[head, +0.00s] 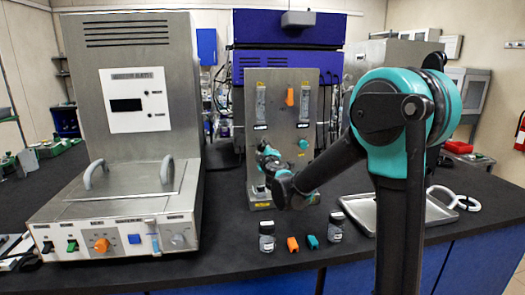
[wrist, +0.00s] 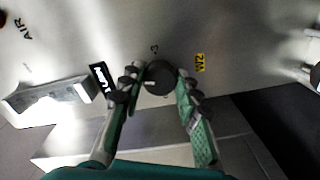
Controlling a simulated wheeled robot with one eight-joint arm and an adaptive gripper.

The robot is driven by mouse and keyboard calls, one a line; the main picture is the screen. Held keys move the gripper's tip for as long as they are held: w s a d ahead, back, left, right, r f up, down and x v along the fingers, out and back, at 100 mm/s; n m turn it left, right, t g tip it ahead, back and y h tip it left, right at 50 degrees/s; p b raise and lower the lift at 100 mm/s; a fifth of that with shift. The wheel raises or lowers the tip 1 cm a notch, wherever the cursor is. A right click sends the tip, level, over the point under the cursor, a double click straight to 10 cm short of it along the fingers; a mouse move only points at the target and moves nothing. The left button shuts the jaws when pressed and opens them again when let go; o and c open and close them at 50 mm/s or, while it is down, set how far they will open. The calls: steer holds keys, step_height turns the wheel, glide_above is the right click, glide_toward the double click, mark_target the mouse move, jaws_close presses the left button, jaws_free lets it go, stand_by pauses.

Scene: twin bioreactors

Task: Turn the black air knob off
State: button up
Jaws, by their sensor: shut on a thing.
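The black air knob (wrist: 160,75) is on the grey metal panel in the wrist view, a round dark knob with a small pale mark on its lower part. My gripper (wrist: 158,84) has one green-padded finger on each side of the knob, and the fingers are shut on it. In the head view my gripper (head: 267,160) is at the lower left of the upright steel panel (head: 279,90), and it hides the knob there. The word AIR is printed on the panel at the upper left of the wrist view.
An orange knob (head: 290,97) and a teal knob (head: 303,144) sit on the same panel. A steel bath unit (head: 130,75) stands to the left. Small bottles and coloured blocks stand in front. A metal tray (head: 395,222) lies to the right, partly behind my arm.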

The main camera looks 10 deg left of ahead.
steer(key=n, duration=0.4)
steer(key=shift+n, duration=0.4)
steer(key=n, duration=1)
steer(key=shift+r+n, duration=0.1)
steer(key=shift+n, duration=0.3)
steer(key=shift+s+n, duration=0.1)
steer(key=shift+n, duration=2.5)
steer(key=o, duration=1.2)
steer(key=shift+c, duration=0.2)
